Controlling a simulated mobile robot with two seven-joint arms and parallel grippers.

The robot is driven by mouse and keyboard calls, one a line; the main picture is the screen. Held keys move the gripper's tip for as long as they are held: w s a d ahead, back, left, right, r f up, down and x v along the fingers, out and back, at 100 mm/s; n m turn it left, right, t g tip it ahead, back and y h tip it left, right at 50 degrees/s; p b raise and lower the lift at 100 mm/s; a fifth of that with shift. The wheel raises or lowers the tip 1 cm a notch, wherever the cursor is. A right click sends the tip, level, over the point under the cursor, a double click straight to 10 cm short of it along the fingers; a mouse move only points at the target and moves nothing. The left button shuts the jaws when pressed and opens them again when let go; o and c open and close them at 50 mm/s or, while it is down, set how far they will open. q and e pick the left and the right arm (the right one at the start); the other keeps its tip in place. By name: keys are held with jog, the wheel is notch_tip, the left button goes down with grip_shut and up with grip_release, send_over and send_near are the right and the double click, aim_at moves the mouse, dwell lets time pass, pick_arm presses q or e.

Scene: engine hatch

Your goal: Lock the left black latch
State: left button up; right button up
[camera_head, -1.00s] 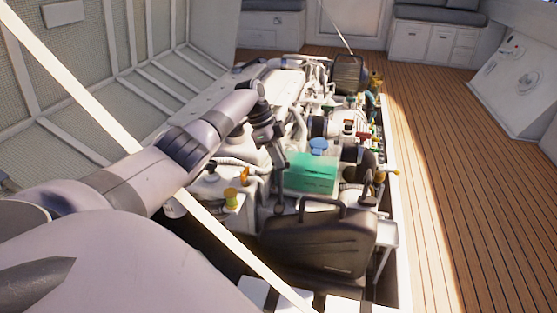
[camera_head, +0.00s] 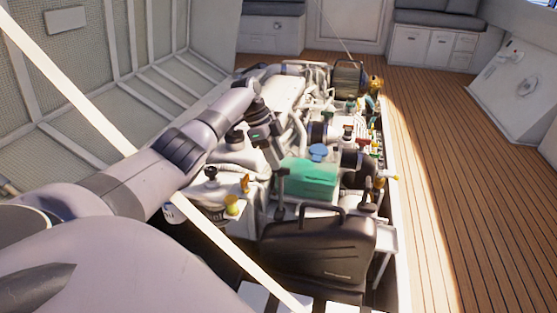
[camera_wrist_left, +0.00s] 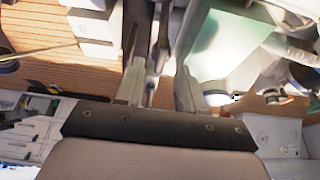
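A black latch (camera_head: 280,212) stands at the left front corner of the green box (camera_head: 312,182), with a dark upright part rising toward my gripper. A similar black latch (camera_head: 368,195) stands to the right of the box. My left gripper (camera_head: 274,158) points down at the left edge of the green box, close above the left latch. In the left wrist view its two fingers (camera_wrist_left: 160,85) are apart, with a dark upright bar near their tips. I cannot tell whether they touch the latch. My right gripper is not in view.
A black case (camera_head: 320,255) with a handle stands in front of the green box. Engine parts and pipes crowd the space behind and to the left. A pale strut (camera_head: 225,235) crosses below my left arm. The wooden deck (camera_head: 450,200) on the right is clear.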

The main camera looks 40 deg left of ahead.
pick_arm(q)
jog(key=p+v, duration=0.1)
jog(key=v, duration=0.3)
jog(key=shift+a+r, duration=0.1)
jog(key=shift+r, duration=0.2)
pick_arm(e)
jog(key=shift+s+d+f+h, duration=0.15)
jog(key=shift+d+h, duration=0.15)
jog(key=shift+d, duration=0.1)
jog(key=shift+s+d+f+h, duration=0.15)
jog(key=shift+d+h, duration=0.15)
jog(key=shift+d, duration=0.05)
pick_arm(q)
jog(key=shift+s, duration=0.1)
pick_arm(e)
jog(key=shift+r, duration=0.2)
